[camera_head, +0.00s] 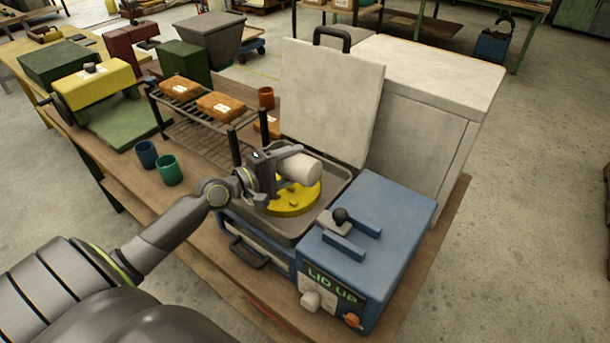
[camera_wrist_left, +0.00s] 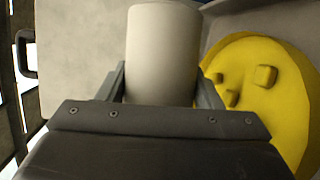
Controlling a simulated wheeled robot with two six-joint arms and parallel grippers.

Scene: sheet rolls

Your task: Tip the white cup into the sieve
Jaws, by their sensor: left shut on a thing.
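The white cup (camera_head: 300,169) lies on its side in my left gripper (camera_head: 274,177), above the machine's open grey pan. The gripper is shut around the cup, one finger on each side, as the left wrist view shows the cup (camera_wrist_left: 163,45) between the fingers (camera_wrist_left: 163,88). Below and beside the cup is a round yellow piece (camera_head: 293,199), which I take for the sieve. In the left wrist view a few yellow lumps lie on the yellow piece (camera_wrist_left: 265,105). The inside of the cup is hidden. My right gripper is not in view.
The pale lid (camera_head: 330,100) stands raised behind the pan (camera_head: 338,190). A blue control box (camera_head: 375,240) reading "LID UP" stands right. A wire rack (camera_head: 190,128) with orange-brown blocks is behind left. Blue (camera_head: 146,154) and green (camera_head: 169,170) cups stand on the bench's left.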

